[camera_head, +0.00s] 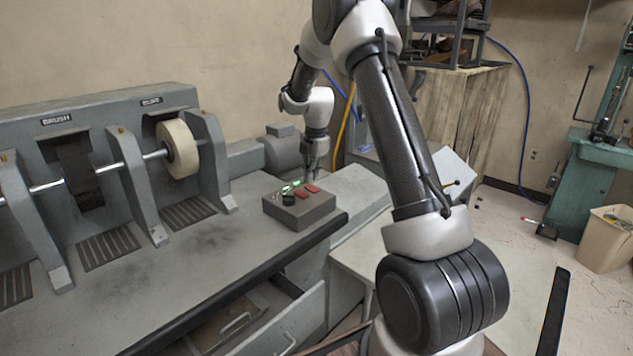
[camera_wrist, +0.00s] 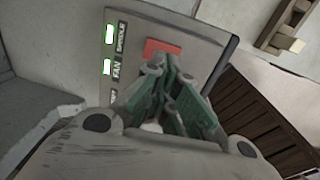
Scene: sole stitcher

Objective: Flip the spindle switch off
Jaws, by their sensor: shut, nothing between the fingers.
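The grey control box (camera_head: 299,212) stands on the machine bench at its right end, with two red switches and a black knob on its top. In the wrist view its panel (camera_wrist: 190,30) carries the labels SPINDLE and FAN, each beside a lit green light. The red spindle switch (camera_wrist: 154,46) shows level with the SPINDLE label. The fan switch is hidden behind my gripper. My gripper (camera_wrist: 172,64) is shut and empty, its tips over the panel close to the spindle switch. I cannot tell whether they touch. In the head view my gripper (camera_head: 311,178) points down at the box.
A pale buffing wheel (camera_head: 178,150) sits on a horizontal shaft left of the box. Grey upright brackets (camera_head: 135,180) stand along the bench. An open drawer (camera_head: 285,325) juts out below the bench front. The bench top left of the box is clear.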

